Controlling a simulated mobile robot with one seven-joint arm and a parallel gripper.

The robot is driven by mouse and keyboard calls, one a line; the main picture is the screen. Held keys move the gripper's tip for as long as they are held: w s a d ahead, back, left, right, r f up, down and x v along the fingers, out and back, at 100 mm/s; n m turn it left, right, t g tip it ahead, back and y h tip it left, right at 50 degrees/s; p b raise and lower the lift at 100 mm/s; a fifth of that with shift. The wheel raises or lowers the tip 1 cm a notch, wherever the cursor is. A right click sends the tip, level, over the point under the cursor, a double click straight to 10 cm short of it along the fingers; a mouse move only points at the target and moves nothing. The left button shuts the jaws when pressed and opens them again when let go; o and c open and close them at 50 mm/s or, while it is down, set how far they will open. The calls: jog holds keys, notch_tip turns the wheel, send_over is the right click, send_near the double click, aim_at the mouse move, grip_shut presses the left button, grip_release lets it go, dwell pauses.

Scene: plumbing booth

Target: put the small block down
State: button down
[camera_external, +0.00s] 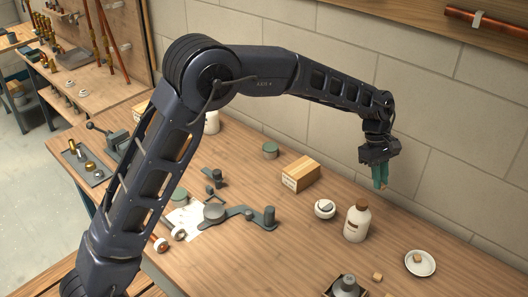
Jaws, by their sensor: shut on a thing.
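My gripper (380,184) is at the right, raised above the back of the table near the block wall, with its teal fingers pointing down. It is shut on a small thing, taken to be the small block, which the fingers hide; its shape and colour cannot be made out. Two other small wooden cubes show: one (377,277) on the bare table near the front right, and one (418,258) on a white saucer (431,268). The wooden table (300,240) lies below my gripper.
A white bottle (356,222), a round white jar (324,209) and a wooden box (300,173) stand left of and below my gripper. A grey jar in a dark tray (345,287) is at the front. Grey metal parts (240,213) lie mid-table. Bare wood surrounds the saucer.

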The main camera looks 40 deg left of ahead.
send_over(422, 271)
jog(key=a, duration=0.2)
jog(key=shift+m, duration=0.3)
jog(key=f, duration=1.9)
jog(key=shift+w+d+f, duration=0.3)
jog(key=shift+w+d, duration=0.05)
jog(key=shift+f, duration=0.1)
jog(key=c, duration=1.7)
grip_release()
jog(key=shift+c, duration=0.2)
jog(key=shift+o, duration=0.5)
